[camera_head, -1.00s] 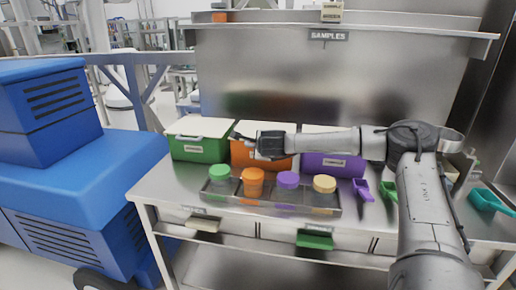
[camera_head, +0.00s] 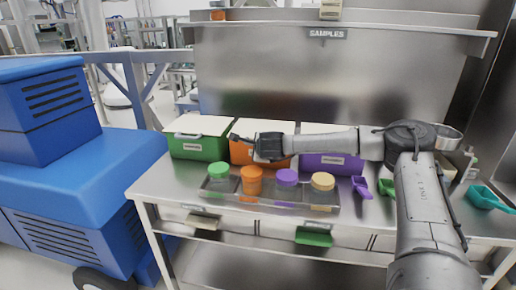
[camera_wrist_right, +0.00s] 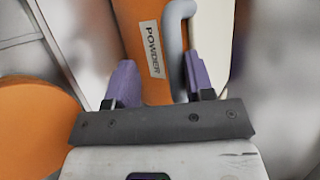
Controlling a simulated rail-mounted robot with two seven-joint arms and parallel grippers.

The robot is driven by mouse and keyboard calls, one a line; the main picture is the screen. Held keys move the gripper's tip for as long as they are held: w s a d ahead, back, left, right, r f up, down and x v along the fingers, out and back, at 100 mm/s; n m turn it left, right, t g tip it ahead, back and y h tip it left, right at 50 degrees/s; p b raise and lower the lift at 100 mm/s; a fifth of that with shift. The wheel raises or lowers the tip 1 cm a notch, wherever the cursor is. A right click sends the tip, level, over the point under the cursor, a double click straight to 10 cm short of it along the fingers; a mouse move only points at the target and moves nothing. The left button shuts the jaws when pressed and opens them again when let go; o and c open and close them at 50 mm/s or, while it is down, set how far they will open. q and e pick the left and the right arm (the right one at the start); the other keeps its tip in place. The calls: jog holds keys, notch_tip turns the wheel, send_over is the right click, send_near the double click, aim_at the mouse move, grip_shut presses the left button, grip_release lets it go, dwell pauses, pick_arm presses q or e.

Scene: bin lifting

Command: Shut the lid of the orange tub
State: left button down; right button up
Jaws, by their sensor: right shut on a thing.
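The orange tub (camera_head: 241,152) stands on the steel bench between a green tub and a purple tub. Its white lid (camera_head: 262,127) looks flat or nearly flat on top; my arm partly hides the tub, so I cannot tell if the lid is fully down. My right gripper (camera_head: 238,138) reaches across from the right to the tub's upper front. In the right wrist view its purple fingers (camera_wrist_right: 157,82) stand apart, shut on the orange tub (camera_wrist_right: 137,22), near a POWDER label and a grey bent handle (camera_wrist_right: 177,28). The exact part held is unclear. My left gripper is out of view.
The green tub (camera_head: 196,151) is left and the purple tub (camera_head: 318,160) right. A clear tray (camera_head: 225,197) in front holds green, orange, purple and tan-topped jars. Scoops (camera_head: 361,188) lie to the right. A blue machine (camera_head: 75,165) stands left of the bench.

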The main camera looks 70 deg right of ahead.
jog(key=shift+a, duration=0.1)
jog(key=p+v, duration=0.1)
jog(key=v, duration=1.2)
jog(key=shift+s+a+r+p, duration=0.15)
jog(key=shift+a+r+p, duration=0.05)
jog(key=shift+p, duration=0.2)
